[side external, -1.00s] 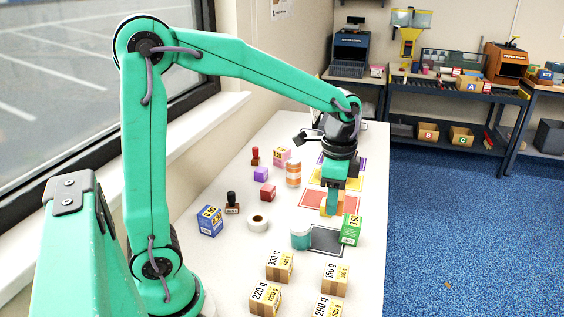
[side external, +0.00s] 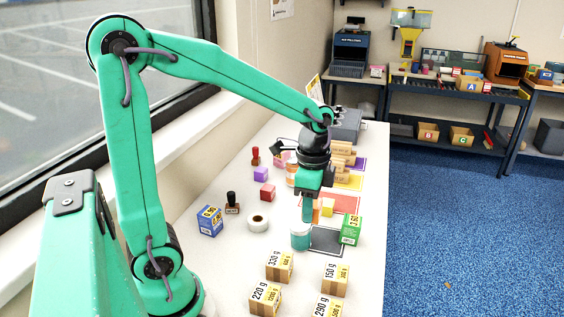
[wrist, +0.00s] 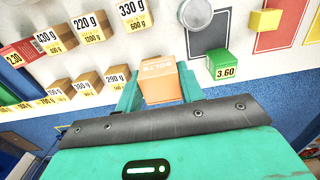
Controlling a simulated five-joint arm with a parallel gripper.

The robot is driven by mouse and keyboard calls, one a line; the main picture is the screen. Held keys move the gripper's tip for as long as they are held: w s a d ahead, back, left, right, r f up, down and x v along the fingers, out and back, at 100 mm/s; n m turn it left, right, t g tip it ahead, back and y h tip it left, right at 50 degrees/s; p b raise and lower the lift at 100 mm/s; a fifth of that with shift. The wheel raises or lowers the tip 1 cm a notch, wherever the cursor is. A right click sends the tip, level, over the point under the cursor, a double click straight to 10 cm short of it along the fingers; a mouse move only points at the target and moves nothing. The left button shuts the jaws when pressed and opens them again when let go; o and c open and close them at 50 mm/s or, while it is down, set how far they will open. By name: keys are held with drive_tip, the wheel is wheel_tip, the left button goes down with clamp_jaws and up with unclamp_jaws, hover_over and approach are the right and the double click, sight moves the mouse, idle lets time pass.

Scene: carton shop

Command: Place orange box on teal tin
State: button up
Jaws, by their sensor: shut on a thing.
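The teal tin (side external: 300,238) stands upright at the left edge of a dark mat. Its pale round lid (wrist: 196,14) shows in the wrist view, apart from the box. I cannot tell the height gap.
A green box (side external: 351,230) stands right of the tin, by the dark mat (side external: 326,240). A yellow cube (side external: 327,207) is close behind my gripper. Several weight-marked cartons (side external: 279,267) stand in front.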

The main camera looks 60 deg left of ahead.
hover_over(299, 225)
wheel_tip(299, 225, down, 5)
drive_tip(key=shift+w+f, duration=0.1)
drive_tip(key=shift+f, duration=1.95)
drive_tip(key=shift+f, duration=0.1)
drive_tip(key=o, duration=1.2)
drive_tip(key=shift+c, duration=0.2)
wheel_tip(299, 225, up, 12)
